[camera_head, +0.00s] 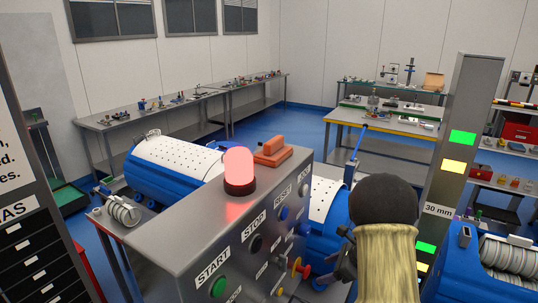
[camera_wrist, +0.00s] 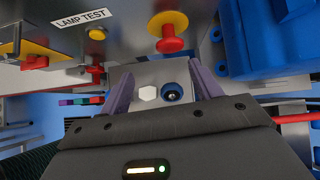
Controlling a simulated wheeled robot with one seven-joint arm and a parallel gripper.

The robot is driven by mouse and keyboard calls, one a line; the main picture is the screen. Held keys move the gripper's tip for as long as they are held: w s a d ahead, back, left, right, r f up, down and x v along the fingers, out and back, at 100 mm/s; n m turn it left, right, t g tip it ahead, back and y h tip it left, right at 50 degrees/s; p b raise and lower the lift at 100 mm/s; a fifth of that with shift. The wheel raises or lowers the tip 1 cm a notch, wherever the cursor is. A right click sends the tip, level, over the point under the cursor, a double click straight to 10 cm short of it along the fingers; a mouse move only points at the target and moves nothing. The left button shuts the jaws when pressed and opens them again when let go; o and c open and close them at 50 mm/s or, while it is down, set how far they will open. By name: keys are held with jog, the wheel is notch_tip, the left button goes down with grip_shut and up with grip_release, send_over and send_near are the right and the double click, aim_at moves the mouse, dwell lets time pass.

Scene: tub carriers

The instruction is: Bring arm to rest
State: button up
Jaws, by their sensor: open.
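My gripper (camera_wrist: 163,92) shows in the wrist view with its two purple fingers spread apart and nothing between them. It hangs beside the grey control panel (camera_wrist: 120,30), just below the LAMP TEST label (camera_wrist: 81,18). A red knob on a yellow base (camera_wrist: 169,36) is straight ahead of the fingers. In the head view my arm (camera_head: 385,240) stands in front of the right part of the control cabinet (camera_head: 180,245); the fingers are hidden there.
A lit red beacon (camera_head: 239,170) and an orange part (camera_head: 272,151) sit on the cabinet top. White-and-blue perforated tubs stand behind, one at left (camera_head: 175,158). A grey post with lights (camera_head: 460,150) and a blue machine (camera_head: 470,265) are at right. Workbenches (camera_head: 180,108) line the wall.

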jog(key=s+a+r+n+h, duration=0.1)
jog(key=s+n+h, duration=0.1)
jog(key=s+n, duration=0.5)
jog(key=s+a+r+n+g+h+b, duration=0.1)
jog(key=s+a+r+n+h, duration=0.1)
jog(key=s+n, duration=0.5)
jog(key=s+a+r+n+h, duration=0.2)
jog(key=s+n+h, duration=0.1)
jog(key=s+n, duration=0.4)
jog(key=n, duration=0.2)
jog(key=shift+s+a+n+g, duration=0.25)
jog(key=shift+n+g, duration=0.15)
jog(key=shift+w, duration=0.1)
